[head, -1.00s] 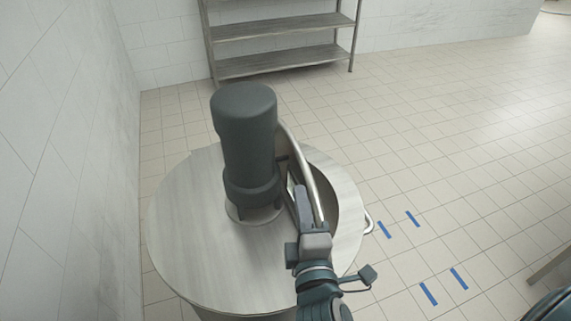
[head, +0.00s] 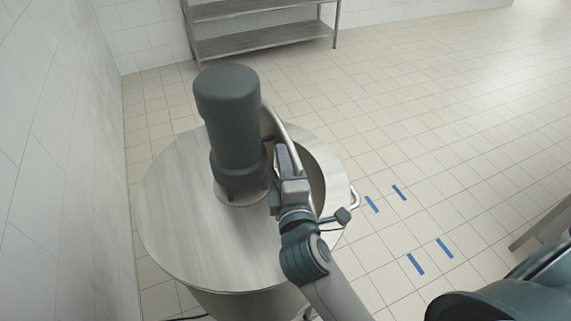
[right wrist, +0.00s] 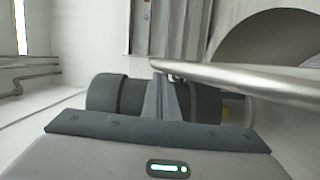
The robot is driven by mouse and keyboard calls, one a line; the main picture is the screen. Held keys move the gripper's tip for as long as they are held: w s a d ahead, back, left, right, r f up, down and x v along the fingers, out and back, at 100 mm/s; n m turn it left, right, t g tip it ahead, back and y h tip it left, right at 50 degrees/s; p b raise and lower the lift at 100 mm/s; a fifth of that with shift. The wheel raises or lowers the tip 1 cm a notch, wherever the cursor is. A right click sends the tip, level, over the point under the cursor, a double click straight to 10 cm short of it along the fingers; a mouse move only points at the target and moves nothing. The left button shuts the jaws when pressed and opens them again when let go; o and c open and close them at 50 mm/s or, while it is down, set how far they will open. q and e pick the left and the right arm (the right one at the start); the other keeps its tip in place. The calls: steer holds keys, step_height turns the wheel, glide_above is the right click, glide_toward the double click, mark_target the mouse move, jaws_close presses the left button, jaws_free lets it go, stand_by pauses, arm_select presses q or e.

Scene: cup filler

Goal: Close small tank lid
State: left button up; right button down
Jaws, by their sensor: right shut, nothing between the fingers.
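The small tank (head: 175,215) is a round metal vessel with a flat top. A dark cylindrical motor (head: 228,115) stands upright on it; it also shows behind my fingers in the right wrist view (right wrist: 108,97). The lid (head: 268,122) stands raised beside the motor, seen nearly edge-on, with the dark opening (head: 312,180) to its right. My right gripper (head: 281,152) is shut and empty over the tank top, close to the lid's edge. In the right wrist view its fingertips (right wrist: 162,78) are beside a metal bar (right wrist: 240,82); I cannot tell whether they touch. My left gripper is out of view.
A metal shelf (head: 265,42) stands at the back wall. A white wall (head: 50,150) is close on the left. A curved handle (head: 354,198) sticks out from the tank's right side. Open tiled floor with blue tape marks (head: 415,264) lies to the right.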

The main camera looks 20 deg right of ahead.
steer(key=shift+p+x, duration=0.55)
steer(key=shift+x, duration=1.2)
